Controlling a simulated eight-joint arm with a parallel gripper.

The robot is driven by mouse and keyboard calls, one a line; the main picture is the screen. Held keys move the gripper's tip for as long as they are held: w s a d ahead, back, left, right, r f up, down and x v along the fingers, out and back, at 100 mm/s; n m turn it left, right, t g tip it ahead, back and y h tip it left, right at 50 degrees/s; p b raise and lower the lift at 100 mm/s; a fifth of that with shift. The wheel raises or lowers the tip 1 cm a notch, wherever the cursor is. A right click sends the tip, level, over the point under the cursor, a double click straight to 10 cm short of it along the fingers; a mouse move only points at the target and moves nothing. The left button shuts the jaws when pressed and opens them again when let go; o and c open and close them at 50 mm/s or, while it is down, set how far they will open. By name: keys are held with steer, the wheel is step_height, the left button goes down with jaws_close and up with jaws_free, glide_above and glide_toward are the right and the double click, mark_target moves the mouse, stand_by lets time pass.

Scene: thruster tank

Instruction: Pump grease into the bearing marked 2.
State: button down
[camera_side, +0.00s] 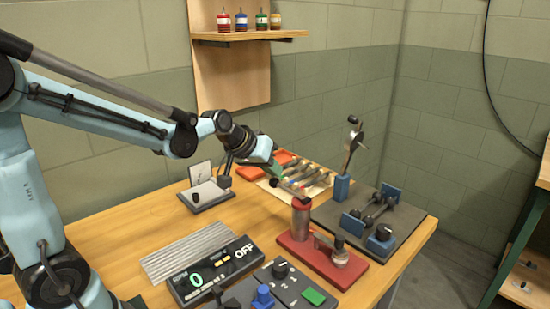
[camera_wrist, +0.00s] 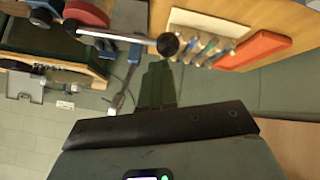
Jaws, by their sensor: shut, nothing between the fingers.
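My gripper (camera_side: 275,174) is shut and empty, its green fingers above the table near the tool mat. In the wrist view the shut dark green fingers (camera_wrist: 157,72) point towards a black ball knob (camera_wrist: 167,44) on a silver rod; I cannot tell whether they touch it. A red base (camera_side: 322,262) carries an upright cylinder (camera_side: 301,222) and a short metal part (camera_side: 340,250). Behind it, a dark plate (camera_side: 415,226) holds blue blocks (camera_side: 382,242), a dark shaft (camera_side: 372,212) and an upright lever (camera_side: 351,152). No bearing number is legible, so bearing 2 cannot be singled out.
A control box (camera_side: 215,272) reads 0 and OFF. A switch panel (camera_side: 285,288) has blue and green controls. A small stand with a card (camera_side: 202,180) is left of my gripper. The tool mat (camera_side: 320,186) lies behind. A wall shelf (camera_side: 250,36) holds several small bottles.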

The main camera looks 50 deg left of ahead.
steer(key=shift+a+f, duration=0.2)
steer(key=shift+f, duration=0.5)
stand_by(0.9)
stand_by(0.3)
steer(key=shift+d+r, duration=0.25)
steer(key=shift+r, duration=0.65)
steer(key=shift+d+r, duration=0.25)
steer(key=shift+r, duration=0.65)
steer(key=shift+d+r, duration=0.25)
steer(key=shift+r, duration=0.65)
steer(key=r, duration=0.2)
steer(key=d+r, duration=0.1)
steer(key=r, duration=0.2)
steer(key=shift+d, duration=0.15)
steer(key=shift+s+f, duration=0.1)
